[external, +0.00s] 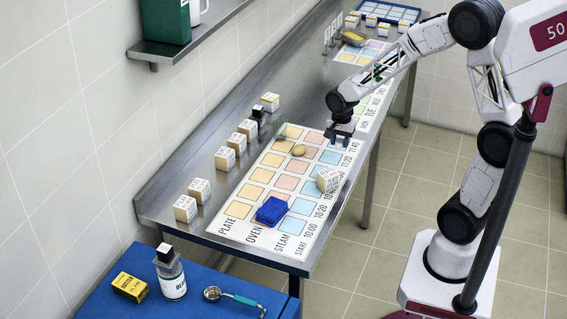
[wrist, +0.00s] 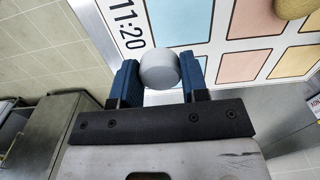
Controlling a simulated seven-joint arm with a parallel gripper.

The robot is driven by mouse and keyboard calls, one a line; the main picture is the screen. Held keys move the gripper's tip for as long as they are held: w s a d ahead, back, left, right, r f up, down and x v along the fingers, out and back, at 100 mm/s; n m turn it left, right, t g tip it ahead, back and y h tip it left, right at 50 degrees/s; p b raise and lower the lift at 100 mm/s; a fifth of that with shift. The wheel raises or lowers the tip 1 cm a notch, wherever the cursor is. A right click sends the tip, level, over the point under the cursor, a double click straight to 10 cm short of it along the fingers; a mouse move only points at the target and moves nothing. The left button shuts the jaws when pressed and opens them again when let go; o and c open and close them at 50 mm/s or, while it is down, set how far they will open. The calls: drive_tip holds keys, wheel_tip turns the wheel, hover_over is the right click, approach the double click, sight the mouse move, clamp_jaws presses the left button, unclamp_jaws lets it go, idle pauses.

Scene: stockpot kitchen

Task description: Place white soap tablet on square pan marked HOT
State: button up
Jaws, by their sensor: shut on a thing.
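My gripper (external: 340,133) is over the right edge of the printed chart (external: 236,231), near the 11:20 and 11:40 rows. In the wrist view its blue fingers are shut on a smooth, pale grey rounded thing (wrist: 160,70). I cannot tell for sure that this is the white soap tablet. In the external view the held thing is too small to make out. I see no square pan marked HOT that I can identify in either view.
On the chart are a tan oval thing (external: 298,150), a blue block (external: 271,210) and a printed white box (external: 328,180). Several small boxes (external: 225,158) line the counter's wall side. A blue table (external: 215,277) in front holds a yellow box, a bottle and a spoon.

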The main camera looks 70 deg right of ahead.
drive_tip(key=w+a+r+n, duration=0.3)
drive_tip(key=w+a, duration=0.2)
drive_tip(key=a, duration=0.5)
drive_tip(key=w+a+r+n, duration=0.25)
drive_tip(key=w+a, duration=0.35)
drive_tip(key=a, duration=0.3)
drive_tip(key=w+a+r+n, duration=0.3)
drive_tip(key=w+a+n, duration=0.15)
drive_tip(key=a, duration=0.55)
drive_tip(key=s+a+r+n, duration=0.1)
drive_tip(key=a+r+n, duration=0.1)
drive_tip(key=a, duration=1)
drive_tip(key=s+a+r+n, duration=0.1)
drive_tip(key=a+r+n, duration=0.2)
drive_tip(key=a, duration=1)
drive_tip(key=s+a+r+n, duration=0.1)
drive_tip(key=a+r+n, duration=0.2)
drive_tip(key=a, duration=1)
drive_tip(key=shift+s+n, duration=0.2)
drive_tip(key=shift+n, duration=0.6)
drive_tip(key=shift+a, duration=0.1)
hover_over(164, 248)
drive_tip(key=shift+f, duration=0.7)
drive_tip(key=shift+f, duration=1.75)
